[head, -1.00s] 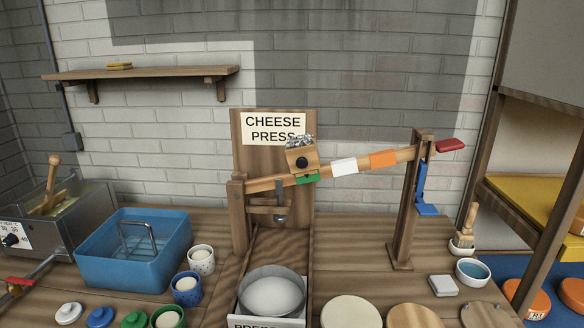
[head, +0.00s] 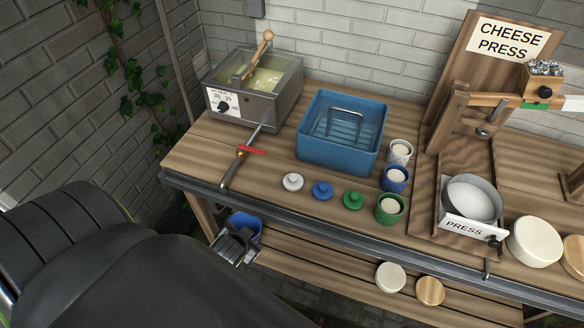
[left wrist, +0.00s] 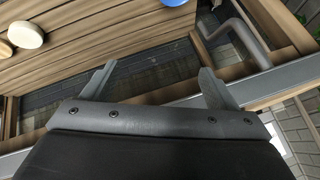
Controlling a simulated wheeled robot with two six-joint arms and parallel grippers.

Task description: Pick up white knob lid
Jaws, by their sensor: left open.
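The white knob lid (head: 292,182) lies on the wooden bench top, at the left end of a row with a blue knob lid (head: 322,190) and a green knob lid (head: 353,200). My left gripper (head: 240,246) is below and in front of the bench's front edge, to the lower left of the white lid and apart from it. In the left wrist view its two fingers (left wrist: 155,82) are spread with nothing between them. My right gripper is not in view.
The bench's metal front edge (head: 300,214) lies between my gripper and the lids. A red-handled tap (head: 250,150) juts from the vat (head: 255,85) left of the white lid. A blue tub (head: 340,145) stands behind the lids. A blue bin (head: 245,224) is below the bench.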

